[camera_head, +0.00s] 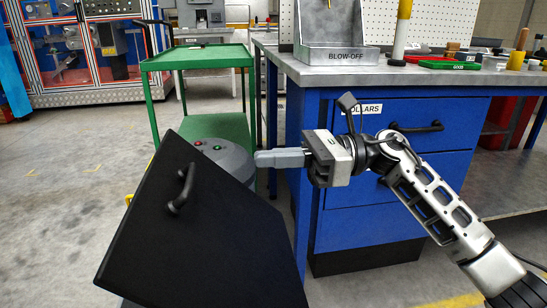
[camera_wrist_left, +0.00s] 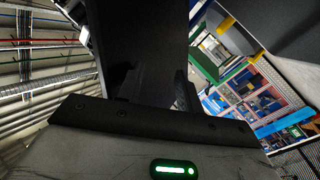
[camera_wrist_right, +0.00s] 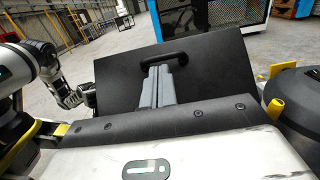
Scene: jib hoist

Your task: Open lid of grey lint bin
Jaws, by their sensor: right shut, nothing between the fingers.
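The lid is a black flat panel (camera_head: 200,235) with a black bar handle (camera_head: 182,188), steeply tilted in the head view. The bin's body is hidden behind it. My right gripper (camera_head: 280,157) is shut and empty, just right of the lid's upper edge and apart from the handle. In the right wrist view its closed fingers (camera_wrist_right: 157,85) overlap the handle (camera_wrist_right: 162,57) in the picture; contact cannot be told. My left arm reaches the lid's left side in that view.
A green cart (camera_head: 195,58) stands beyond. A blue drawer cabinet (camera_head: 345,215) under a workbench (camera_head: 340,77) is close to my right gripper. Open floor lies left.

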